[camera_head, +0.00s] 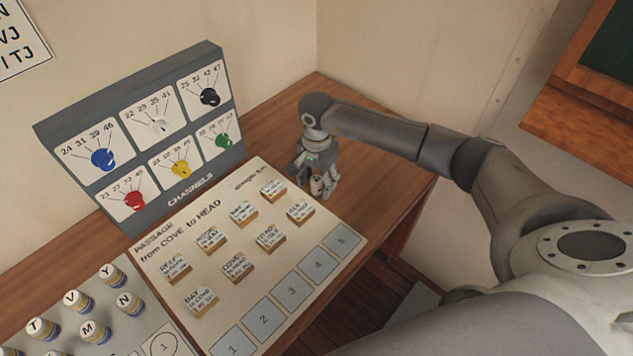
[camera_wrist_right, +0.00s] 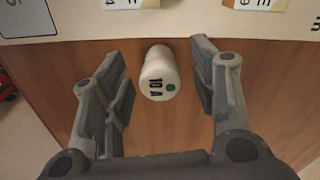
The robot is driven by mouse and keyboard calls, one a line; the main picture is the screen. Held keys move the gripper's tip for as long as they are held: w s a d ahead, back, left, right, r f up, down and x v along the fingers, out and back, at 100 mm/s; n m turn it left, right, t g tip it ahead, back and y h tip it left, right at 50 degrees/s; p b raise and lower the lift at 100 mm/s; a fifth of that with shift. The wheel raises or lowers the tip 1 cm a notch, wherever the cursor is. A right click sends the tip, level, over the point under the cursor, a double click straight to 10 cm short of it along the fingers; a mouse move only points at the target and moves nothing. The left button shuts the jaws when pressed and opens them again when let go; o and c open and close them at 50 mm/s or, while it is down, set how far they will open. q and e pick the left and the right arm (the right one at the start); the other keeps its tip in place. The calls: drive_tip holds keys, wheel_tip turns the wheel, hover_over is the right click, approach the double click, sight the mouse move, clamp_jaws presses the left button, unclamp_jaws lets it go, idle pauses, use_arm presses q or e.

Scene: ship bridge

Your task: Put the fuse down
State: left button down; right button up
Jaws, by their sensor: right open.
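The fuse (camera_wrist_right: 158,75) is a small white cylinder marked "10 A" with a green dot on its end. In the right wrist view it stands on the brown wooden desk between the spread fingers of my right gripper (camera_wrist_right: 160,62), with a gap on each side. In the head view my right gripper (camera_head: 317,182) is low over the desk, just right of the passage board, and partly hides the fuse (camera_head: 316,185). The right gripper is open. My left gripper is not in view.
The passage board (camera_head: 215,262) with several labelled blocks and numbered slots lies left of the gripper. A grey channels panel (camera_head: 188,198) with coloured knobs stands behind it. Several lettered cylinders (camera_head: 95,331) stand at lower left. Bare desk (camera_head: 385,190) lies right of the gripper.

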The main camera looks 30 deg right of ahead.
clamp_jaws()
idle(0.3)
drive_tip(key=shift+r, duration=0.1)
